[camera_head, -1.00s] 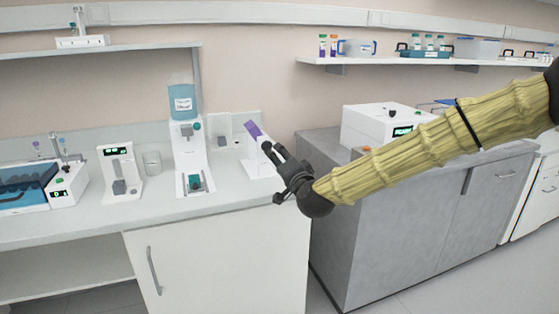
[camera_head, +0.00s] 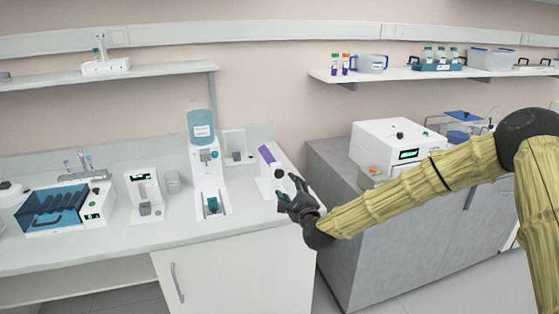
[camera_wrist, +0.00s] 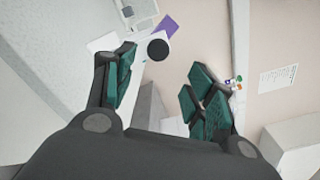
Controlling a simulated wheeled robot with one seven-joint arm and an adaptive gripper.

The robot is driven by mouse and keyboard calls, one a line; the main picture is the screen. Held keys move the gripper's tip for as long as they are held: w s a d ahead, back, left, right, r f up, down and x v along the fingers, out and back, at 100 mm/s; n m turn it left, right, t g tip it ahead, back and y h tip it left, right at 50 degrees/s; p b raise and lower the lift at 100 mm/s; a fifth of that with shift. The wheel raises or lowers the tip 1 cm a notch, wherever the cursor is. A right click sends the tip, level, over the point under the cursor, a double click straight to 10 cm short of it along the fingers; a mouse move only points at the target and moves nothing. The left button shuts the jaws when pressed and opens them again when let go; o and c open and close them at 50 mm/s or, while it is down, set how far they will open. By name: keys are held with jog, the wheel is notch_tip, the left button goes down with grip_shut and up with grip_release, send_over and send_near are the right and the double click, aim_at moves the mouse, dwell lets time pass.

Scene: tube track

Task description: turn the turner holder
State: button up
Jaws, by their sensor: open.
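The likely turner holder is a white stand with a purple panel (camera_head: 268,154) at the right end of the white bench. Its purple panel shows in the wrist view (camera_wrist: 166,27), with a round black knob (camera_wrist: 157,49) beside it. My gripper (camera_head: 288,190) is open and empty at the stand's right front. In the wrist view, the green-padded fingers of my gripper (camera_wrist: 160,76) are spread wide, and the knob lies beyond their tips, between them in the picture. I see no contact. My gripper hides part of the stand in the head view.
A dispenser with a blue bottle (camera_head: 201,124) stands left of the stand. Further left are a small white device (camera_head: 145,194), a beaker (camera_head: 172,181) and a blue-lidded machine (camera_head: 55,208). A grey cabinet (camera_head: 335,215) with a white box (camera_head: 392,147) stands to the right.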

aim_at(280, 175)
jog(key=w+a+m+p, duration=0.1)
jog(key=w+p, duration=0.2)
jog(key=w+a+m+p, duration=0.1)
jog(key=w+m+p, duration=0.1)
jog(key=w+p, duration=0.1)
jog(key=w+a+m+p, duration=0.1)
jog(key=w+p, duration=0.2)
jog(key=shift+w+a+f+m, duration=0.1)
jog(key=shift+w+a+m, duration=0.2)
jog(key=shift+m, duration=0.1)
dwell(0.4)
jog(key=c, duration=1.1)
